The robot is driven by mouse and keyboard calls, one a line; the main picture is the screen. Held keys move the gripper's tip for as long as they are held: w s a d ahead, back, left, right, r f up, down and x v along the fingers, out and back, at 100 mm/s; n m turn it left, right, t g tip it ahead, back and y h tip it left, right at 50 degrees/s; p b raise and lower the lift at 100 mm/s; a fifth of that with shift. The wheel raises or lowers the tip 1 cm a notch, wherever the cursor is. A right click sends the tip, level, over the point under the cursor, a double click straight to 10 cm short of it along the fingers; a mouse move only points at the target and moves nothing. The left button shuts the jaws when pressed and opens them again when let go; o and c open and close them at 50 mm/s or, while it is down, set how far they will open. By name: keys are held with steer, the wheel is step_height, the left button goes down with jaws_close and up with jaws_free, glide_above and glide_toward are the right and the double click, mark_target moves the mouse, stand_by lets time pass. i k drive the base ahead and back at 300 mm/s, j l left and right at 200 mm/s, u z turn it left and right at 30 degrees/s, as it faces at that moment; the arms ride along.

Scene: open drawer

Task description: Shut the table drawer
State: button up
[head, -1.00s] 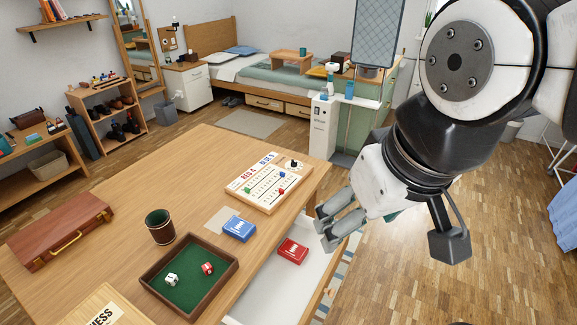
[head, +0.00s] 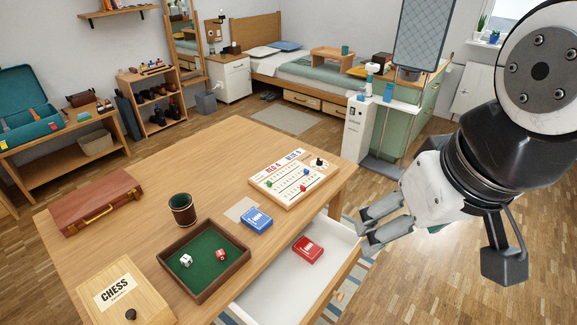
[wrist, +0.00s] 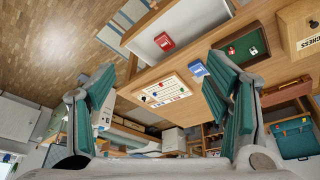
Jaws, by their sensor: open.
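The table drawer (head: 280,288) stands open on the right side of the wooden table (head: 140,205). Its inside is white and its front panel (head: 336,276) is wood, with a small knob (head: 340,295) on the outside. A red card box (head: 308,249) lies inside it. My gripper (head: 366,231) is open and empty, by the drawer's far right corner in the head view; I cannot tell its height or whether it touches. The wrist view shows the spread fingers (wrist: 160,70), with the drawer (wrist: 190,25) and the red box (wrist: 164,41) beyond them.
On the table are a scoring board (head: 292,180), a blue card box (head: 256,220), a green dice tray (head: 205,255), a dark cup (head: 182,209), a brown case (head: 97,201) and a chess box (head: 122,295). Floor right of the drawer is clear, with a striped rug (head: 358,262) under it.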

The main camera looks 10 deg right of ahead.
mark_target(291, 290)
steer(key=l+u, duration=0.4)
steer(key=l, duration=0.2)
steer(key=k+j+u, duration=0.65)
steer(key=j+u, duration=0.15)
